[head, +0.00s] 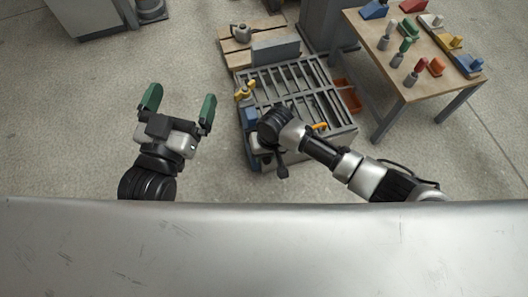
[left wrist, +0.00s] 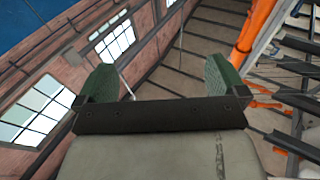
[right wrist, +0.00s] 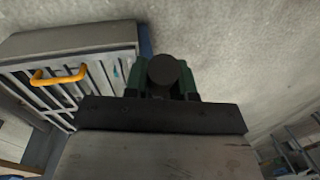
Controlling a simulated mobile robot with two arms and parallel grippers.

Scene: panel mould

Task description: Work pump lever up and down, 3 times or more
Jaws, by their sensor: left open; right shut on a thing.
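The pump lever shows as a dark round knob (right wrist: 168,70) in the right wrist view. My right gripper (right wrist: 163,84) is shut on it, with a green finger on either side. In the head view my right wrist covers the near left corner of the grey slatted mould (head: 297,82), and the grip on the lever is hidden there. Blue parts (head: 249,118) show beside that wrist. My left gripper (head: 180,102) is open and empty over bare floor, left of the mould. Its spread green fingers also show in the left wrist view (left wrist: 160,80).
A yellow clamp (head: 244,90) and an orange handle (head: 319,126) sit on the mould's edges. A wooden pallet (head: 243,49) lies behind. A wooden table (head: 385,62) with coloured tools stands at the right. An orange bin (head: 347,95) lies between.

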